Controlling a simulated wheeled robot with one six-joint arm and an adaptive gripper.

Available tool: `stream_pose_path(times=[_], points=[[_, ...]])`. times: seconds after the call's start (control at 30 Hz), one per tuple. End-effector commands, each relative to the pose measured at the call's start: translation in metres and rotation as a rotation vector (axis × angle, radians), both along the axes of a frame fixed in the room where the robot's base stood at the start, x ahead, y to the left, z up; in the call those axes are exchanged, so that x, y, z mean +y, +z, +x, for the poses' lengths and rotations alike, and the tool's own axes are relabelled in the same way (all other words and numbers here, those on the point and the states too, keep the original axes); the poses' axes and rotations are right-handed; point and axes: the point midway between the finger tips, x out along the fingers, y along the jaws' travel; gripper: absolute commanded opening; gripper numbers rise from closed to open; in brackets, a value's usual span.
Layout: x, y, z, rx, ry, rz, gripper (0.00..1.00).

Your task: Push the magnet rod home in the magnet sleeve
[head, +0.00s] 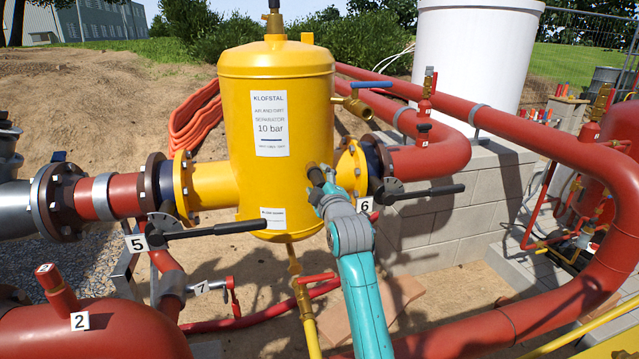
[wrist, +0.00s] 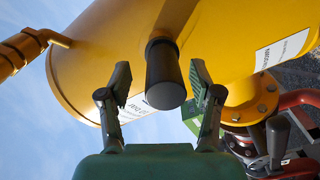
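The black cylindrical end of the magnet rod (wrist: 166,85) sticks out from the yellow separator tank (wrist: 110,40) in the wrist view. A dark collar at its base, where it meets the tank, may be the mouth of the magnet sleeve; the sleeve's inside is hidden. My gripper (wrist: 160,72) is open, one finger on each side of the rod end, with gaps showing on both sides. In the head view my gripper (head: 323,188) is at the lower right front of the tank (head: 285,110), partly covering the rod end (head: 315,175).
A black-handled valve with tag 6 (head: 364,205) is close to the right of my gripper. Another black lever (head: 215,229) with tag 5 is at the left. Red pipes (head: 430,160) run right of the tank. A brass drain pipe (head: 304,310) is below.

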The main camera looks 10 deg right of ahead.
Motion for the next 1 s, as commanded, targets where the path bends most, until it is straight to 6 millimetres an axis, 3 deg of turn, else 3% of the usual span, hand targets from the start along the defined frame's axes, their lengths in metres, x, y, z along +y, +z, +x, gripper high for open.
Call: stream_pose_path(times=[0.1,0.2,0.57,1.0], points=[[0.000,-0.002,0.000,0.004,0.000,0.000,0.66],[0.000,-0.002,0.000,0.004,0.000,0.000,0.89],[0.000,-0.001,-0.002,0.002,0.000,0.000,0.89],[0.000,-0.002,-0.046,0.001,0.000,0.000,0.89]])
